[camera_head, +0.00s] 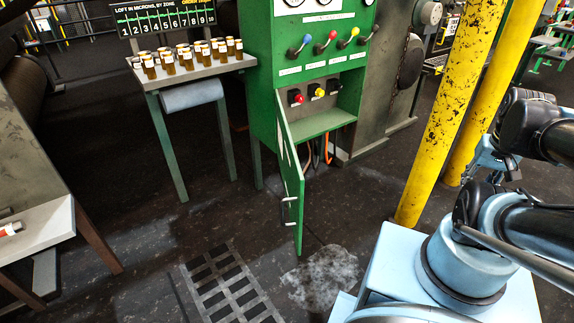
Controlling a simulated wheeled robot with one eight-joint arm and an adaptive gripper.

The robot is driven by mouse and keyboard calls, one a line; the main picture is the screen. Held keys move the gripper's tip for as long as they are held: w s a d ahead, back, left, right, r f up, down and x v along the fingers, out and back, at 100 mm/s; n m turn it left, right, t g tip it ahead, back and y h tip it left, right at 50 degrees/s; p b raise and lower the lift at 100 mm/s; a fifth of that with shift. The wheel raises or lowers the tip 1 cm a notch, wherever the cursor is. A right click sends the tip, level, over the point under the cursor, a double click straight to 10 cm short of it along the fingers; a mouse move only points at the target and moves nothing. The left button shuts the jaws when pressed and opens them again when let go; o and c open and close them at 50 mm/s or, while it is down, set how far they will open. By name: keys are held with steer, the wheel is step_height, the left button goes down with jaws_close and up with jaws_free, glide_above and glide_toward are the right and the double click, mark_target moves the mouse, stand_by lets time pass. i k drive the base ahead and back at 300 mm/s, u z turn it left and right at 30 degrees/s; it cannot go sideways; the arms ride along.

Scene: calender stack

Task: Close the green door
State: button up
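The green door (292,185) is hinged at the left side of a low opening in the green cabinet (265,60). It stands open, swung out toward me, and I see it nearly edge-on. A pale handle (290,223) sits low on the door near its free edge. Inside the opening are a red knob (297,97) and a yellow knob (319,92) on dark boxes. My gripper cannot be made out; only parts of my arm show at the right, apart from the door.
Yellow posts (440,130) stand right of the cabinet. A table (200,75) with several brown bottles stands left of it, a white-topped bench (40,230) at far left. A floor grate (228,285) lies in front. Dark floor around the door's free edge looks clear.

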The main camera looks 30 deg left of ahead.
mark_target(293, 182)
steer(key=k, duration=1.55)
steer(key=u, duration=1.1)
steer(key=i, duration=0.95)
steer(key=z, duration=0.95)
steer(key=k, duration=0.1)
steer(key=u, duration=0.25)
